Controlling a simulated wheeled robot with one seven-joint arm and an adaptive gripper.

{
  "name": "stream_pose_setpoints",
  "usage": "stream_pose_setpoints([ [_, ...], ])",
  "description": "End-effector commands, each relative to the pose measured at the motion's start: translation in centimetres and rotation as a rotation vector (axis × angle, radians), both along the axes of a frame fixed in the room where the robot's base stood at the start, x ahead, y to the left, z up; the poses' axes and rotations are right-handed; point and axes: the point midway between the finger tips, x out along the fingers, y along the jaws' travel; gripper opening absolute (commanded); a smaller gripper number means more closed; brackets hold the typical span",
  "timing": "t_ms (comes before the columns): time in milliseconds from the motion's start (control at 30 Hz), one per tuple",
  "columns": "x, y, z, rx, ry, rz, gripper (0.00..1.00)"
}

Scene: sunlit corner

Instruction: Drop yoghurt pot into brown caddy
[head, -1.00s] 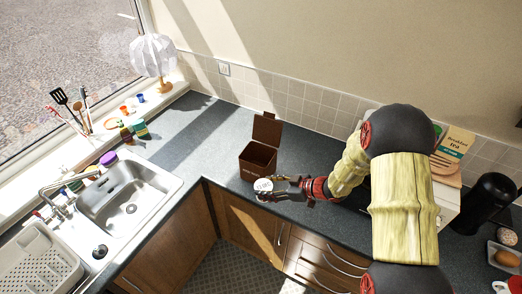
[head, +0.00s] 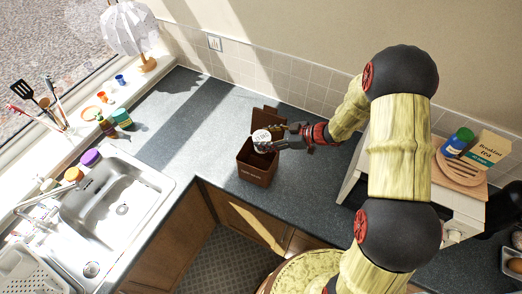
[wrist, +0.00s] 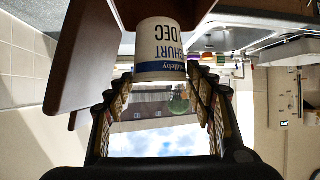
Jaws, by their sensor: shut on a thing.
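The yoghurt pot (head: 261,137) is white with a blue band and dark lettering. My gripper (head: 273,139) is shut on it and holds it above the open top of the brown caddy. In the wrist view the pot (wrist: 160,50) sits between the two fingertips (wrist: 160,82). The brown caddy (head: 254,173) stands on the grey worktop near the corner, its lid (head: 267,117) raised at the back. In the wrist view part of the caddy (wrist: 82,50) shows beside and behind the pot. The caddy's inside is mostly hidden by the pot and gripper.
The sink (head: 120,200) lies to the left, with jars at its back edge. A white cabinet (head: 440,195) with a wooden board, a jar and a tea box stands at right. A lamp (head: 133,30) stands at back left. The worktop (head: 210,125) left of the caddy is clear.

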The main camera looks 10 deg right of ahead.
Motion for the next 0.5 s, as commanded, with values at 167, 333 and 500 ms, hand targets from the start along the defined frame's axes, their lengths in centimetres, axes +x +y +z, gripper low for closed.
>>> stream_pose_setpoints([
  [167, 0.2, 0.0, -1.7, 0.000, 0.002, 0.000, 0.24],
  [333, 0.2, 0.0, -3.5, 0.000, 0.002, 0.000, 0.24],
  [500, 0.2, 0.0, -5.2, -0.001, 0.001, 0.000, 0.24],
])
